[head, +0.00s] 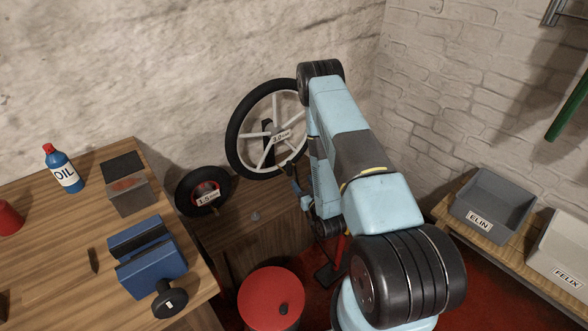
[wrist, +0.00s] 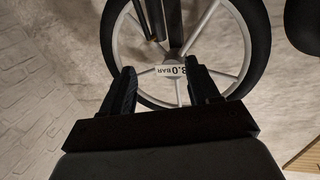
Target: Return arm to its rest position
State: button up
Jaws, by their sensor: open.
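My arm, light blue with black joints, is raised and bent in the head view, in front of the wall corner. My gripper (wrist: 161,88) is open in the wrist view, with two dark fingers apart and nothing between them. In the head view the gripper end (head: 291,172) shows only in part, left of the arm, close to a large spoked wheel. That wheel (head: 240,122) has a black tyre and a "3.0 BAR" label. It also fills the upper wrist view (wrist: 257,40), beyond the fingertips. I cannot tell whether a finger touches it.
A small wheel marked 1.5 (head: 188,203) stands by the low wooden cabinet (head: 262,240). A workbench (head: 50,270) at left bears a blue vise (head: 150,262) and an oil bottle (head: 62,168). A red drum (head: 262,290) stands below. Bins ELIN (head: 492,192) and FELIX (head: 570,235) are at right.

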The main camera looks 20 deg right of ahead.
jog(key=shift+w, duration=0.1)
jog(key=w+r+g, duration=0.1)
jog(key=w+r, duration=0.3)
jog(key=r, duration=0.4)
jog(key=w+r+g, duration=0.2)
jog(key=w+r, duration=0.3)
jog(key=r, duration=0.2)
jog(key=s+r+g+h, duration=0.15)
jog(key=s+r, duration=0.35)
jog(key=r, duration=0.7)
jog(key=s+r+g+h, duration=0.1)
jog(key=s+r+g, duration=0.3)
jog(key=r, duration=0.8)
jog(key=s+a+r+g, duration=0.1)
jog(key=s+r, duration=0.3)
jog(key=s, duration=0.6)
jog(key=s+r+m+g, duration=0.1)
jog(key=s+r, duration=0.2)
jog(key=s, duration=0.8)
jog(key=s+a+r+g, duration=0.1)
jog(key=s+r, duration=0.3)
jog(key=s, duration=0.6)
jog(key=shift+s+a+r+g, duration=0.2)
jog(key=shift+a+r+g, duration=0.1)
jog(key=shift+g, duration=0.05)
